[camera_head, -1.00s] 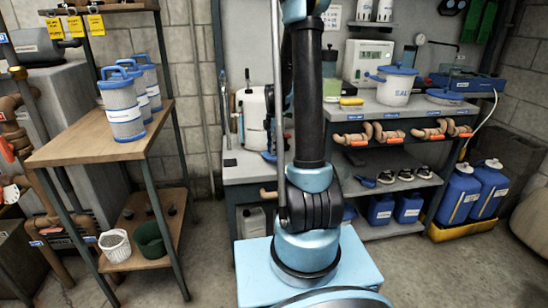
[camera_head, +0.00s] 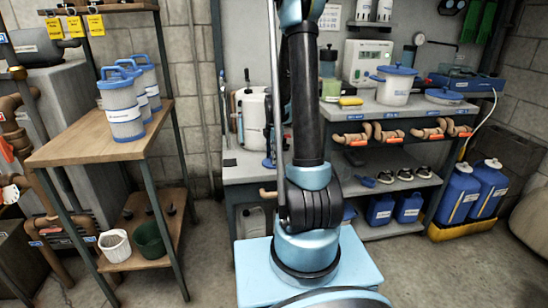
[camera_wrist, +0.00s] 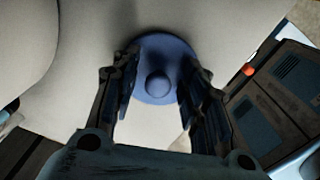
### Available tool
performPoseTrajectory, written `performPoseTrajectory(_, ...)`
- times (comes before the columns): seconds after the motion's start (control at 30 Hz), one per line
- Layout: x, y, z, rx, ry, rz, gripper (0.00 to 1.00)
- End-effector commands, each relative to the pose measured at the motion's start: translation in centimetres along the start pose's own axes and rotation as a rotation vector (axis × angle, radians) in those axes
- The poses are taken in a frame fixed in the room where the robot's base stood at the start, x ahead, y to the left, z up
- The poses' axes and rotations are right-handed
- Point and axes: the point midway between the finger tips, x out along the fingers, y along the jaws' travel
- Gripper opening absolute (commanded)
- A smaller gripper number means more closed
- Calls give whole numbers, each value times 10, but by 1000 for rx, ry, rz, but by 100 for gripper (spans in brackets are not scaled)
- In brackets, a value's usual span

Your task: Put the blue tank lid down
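In the wrist view, the round blue lid (camera_wrist: 150,53) with a ball-shaped knob (camera_wrist: 157,85) at its middle lies beyond my fingertips, over a large pale surface. My gripper (camera_wrist: 158,90) is open, with one finger on each side of the knob. A gap shows between the knob and both fingers. The fingers cover the lid's left and right edges. I cannot tell whether the lid rests on the pale surface. In the head view, a white tank (camera_head: 254,112) stands on the bench, partly behind my arm; my gripper is out of that view.
A grey bench (camera_head: 375,113) at the right holds a white pot (camera_head: 394,91) with a blue lid. A wooden table (camera_head: 85,150) at the left carries several blue-topped canisters (camera_head: 124,122). A dark vented box (camera_wrist: 277,100) is right of my gripper in the wrist view.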

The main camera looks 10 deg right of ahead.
Motion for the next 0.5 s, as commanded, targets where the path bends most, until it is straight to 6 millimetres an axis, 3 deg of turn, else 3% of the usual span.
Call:
performPoseTrajectory(0.27, -3, 0, -1, -1, 0, 0, 41)
performPoseTrajectory(0.5, -28, 0, -1, -1, 0, 0, 41)
